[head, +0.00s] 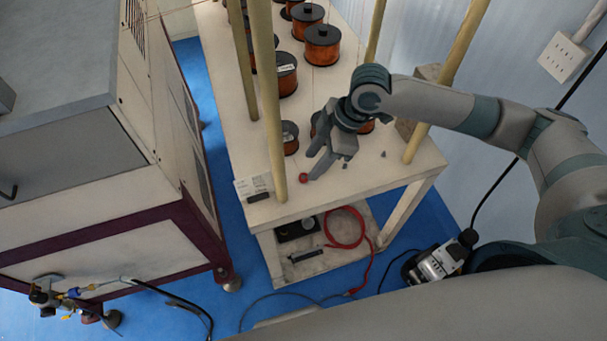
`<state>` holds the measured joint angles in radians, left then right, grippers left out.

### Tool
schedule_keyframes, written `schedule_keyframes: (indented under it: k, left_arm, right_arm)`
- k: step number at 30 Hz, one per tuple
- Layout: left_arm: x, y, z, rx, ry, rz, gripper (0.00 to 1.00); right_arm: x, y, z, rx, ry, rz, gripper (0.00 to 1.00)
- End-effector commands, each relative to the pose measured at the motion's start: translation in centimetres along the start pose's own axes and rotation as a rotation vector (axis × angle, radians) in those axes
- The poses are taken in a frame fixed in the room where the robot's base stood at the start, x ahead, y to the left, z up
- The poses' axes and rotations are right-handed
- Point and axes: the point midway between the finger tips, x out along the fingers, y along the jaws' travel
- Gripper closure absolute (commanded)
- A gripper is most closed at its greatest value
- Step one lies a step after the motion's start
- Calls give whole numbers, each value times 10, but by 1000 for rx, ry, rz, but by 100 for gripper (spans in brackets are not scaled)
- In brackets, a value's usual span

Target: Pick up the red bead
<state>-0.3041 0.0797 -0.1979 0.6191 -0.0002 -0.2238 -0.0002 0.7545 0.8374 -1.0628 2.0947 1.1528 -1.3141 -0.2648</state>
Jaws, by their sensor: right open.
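The red bead (303,178) is a small red ball on the white bench top, close to its front edge. My right gripper (315,165) reaches in from the right, with its fingers pointing down and left. It is open, and its fingertips are just above and beside the bead. I cannot tell whether a finger touches the bead. My left gripper does not show.
Several copper wire spools (322,45) stand on the bench (370,178) behind the gripper. Wooden posts (268,100) rise from the bench on both sides. A grey cabinet (75,165) stands at left. A red cable (346,228) lies on the lower shelf.

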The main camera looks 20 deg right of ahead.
Motion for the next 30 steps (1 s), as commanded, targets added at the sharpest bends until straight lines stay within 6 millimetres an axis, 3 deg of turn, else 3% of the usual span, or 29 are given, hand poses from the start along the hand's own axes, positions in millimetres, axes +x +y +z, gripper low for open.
schedule_keyframes:
  k: [14,30]
  left_arm:
    - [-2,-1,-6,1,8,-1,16]
    - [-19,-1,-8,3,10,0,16]
  right_arm:
    - [6,0,0,1,0,-1,58]
    - [56,1,3,0,0,0,58]
